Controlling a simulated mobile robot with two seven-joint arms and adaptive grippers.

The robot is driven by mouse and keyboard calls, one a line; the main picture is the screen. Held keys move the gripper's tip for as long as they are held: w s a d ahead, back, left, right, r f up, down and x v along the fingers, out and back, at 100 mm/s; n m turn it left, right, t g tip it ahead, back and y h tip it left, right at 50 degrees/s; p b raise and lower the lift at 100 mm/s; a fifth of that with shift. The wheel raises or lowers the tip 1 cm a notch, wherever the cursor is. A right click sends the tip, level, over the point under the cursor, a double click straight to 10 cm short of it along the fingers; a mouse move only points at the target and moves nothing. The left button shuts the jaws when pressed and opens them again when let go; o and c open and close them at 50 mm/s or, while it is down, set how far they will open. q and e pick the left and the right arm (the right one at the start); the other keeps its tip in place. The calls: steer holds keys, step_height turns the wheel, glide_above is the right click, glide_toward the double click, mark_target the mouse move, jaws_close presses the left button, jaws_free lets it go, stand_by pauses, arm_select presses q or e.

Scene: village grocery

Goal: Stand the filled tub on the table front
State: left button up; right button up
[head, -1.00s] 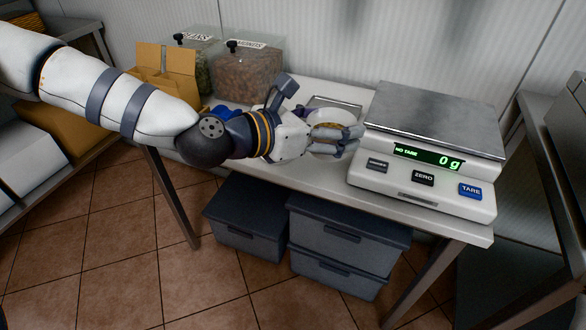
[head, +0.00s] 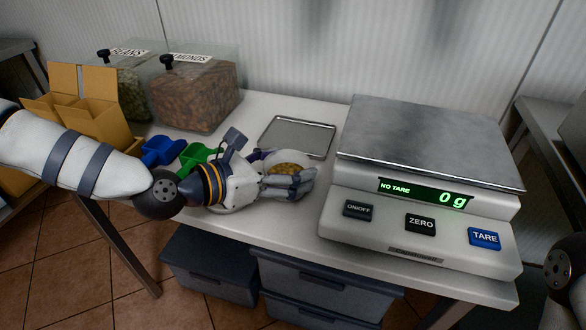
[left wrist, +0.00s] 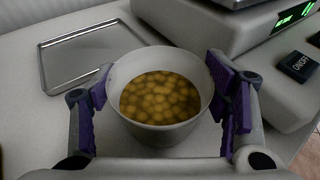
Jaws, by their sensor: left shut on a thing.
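The tub (head: 300,160) is a white round bowl filled with yellowish round beans; in the left wrist view the tub (left wrist: 160,135) is upright between my fingers. My left gripper (head: 290,183) is shut on the tub, with purple pads on both sides of it in the left wrist view (left wrist: 165,108). The tub is over the white table (head: 285,228), left of the scale and near its front edge. I cannot tell whether its base touches the table. My right gripper is not in view.
The scale (head: 420,190) reads 0 g and its plate is empty. An empty metal tray (head: 297,136) lies behind the tub. Blue (head: 163,152) and green (head: 195,156) scoops, the almond bin (head: 195,95) and a cardboard box (head: 85,110) are to the left.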

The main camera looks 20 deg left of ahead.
arm_select(q)
steer(key=shift+s+d+f, duration=0.1)
steer(key=shift+s+d, duration=0.1)
steer(key=shift+s, duration=0.15)
steer(key=shift+s+r, duration=0.2)
steer(key=shift+r, duration=0.05)
steer(key=shift+w+a+f, duration=0.1)
steer(key=shift+w+f, duration=0.1)
steer(key=shift+f, duration=0.2)
steer(key=o, duration=1.3)
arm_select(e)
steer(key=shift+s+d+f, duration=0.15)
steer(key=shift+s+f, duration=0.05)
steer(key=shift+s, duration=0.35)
arm_select(q)
steer(key=shift+r, duration=0.2)
